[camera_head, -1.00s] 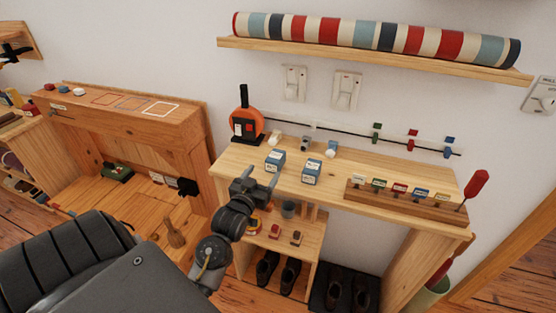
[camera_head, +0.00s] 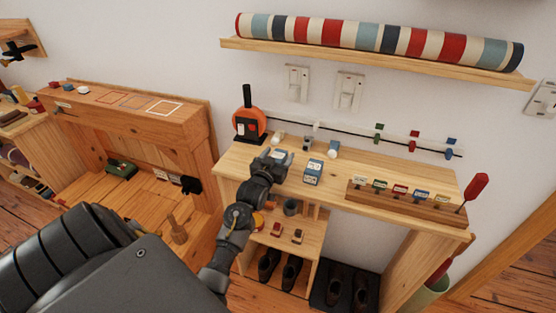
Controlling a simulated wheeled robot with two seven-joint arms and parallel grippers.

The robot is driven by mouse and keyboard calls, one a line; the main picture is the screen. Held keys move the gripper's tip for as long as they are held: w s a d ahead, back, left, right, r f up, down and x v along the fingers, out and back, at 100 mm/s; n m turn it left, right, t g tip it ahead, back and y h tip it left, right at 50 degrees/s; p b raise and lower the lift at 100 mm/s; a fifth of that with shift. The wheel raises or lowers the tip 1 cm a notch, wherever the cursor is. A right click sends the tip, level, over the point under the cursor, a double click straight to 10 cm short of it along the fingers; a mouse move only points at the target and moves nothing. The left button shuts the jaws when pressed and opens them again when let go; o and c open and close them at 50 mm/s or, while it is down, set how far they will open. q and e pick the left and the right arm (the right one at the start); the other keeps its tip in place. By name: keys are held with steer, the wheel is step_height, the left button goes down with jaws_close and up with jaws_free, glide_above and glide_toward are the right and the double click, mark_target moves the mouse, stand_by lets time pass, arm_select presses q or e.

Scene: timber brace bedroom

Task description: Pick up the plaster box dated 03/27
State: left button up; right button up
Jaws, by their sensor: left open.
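Two small blue-and-white boxes stand on the wooden bench top. The right box (camera_head: 313,172) is in clear view, but the date on its label is too small to read. The left box (camera_head: 280,153) is mostly hidden by my left gripper, with only a bit of blue and white showing. My left gripper (camera_head: 276,157) is open, with its fingers at the left box. I cannot tell whether they touch it. Which box is dated 03/27 cannot be read. My right gripper is not in view.
An orange-and-black tool (camera_head: 248,118) stands at the bench's left end. Small white items (camera_head: 332,149) lie behind the boxes. A wooden rack (camera_head: 402,193) with several coloured tags and a red-handled tool (camera_head: 475,187) are to the right. Shoes (camera_head: 291,271) sit below.

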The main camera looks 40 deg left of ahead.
arm_select(q)
steer(key=c, duration=1.1)
steer(key=shift+r, duration=0.1)
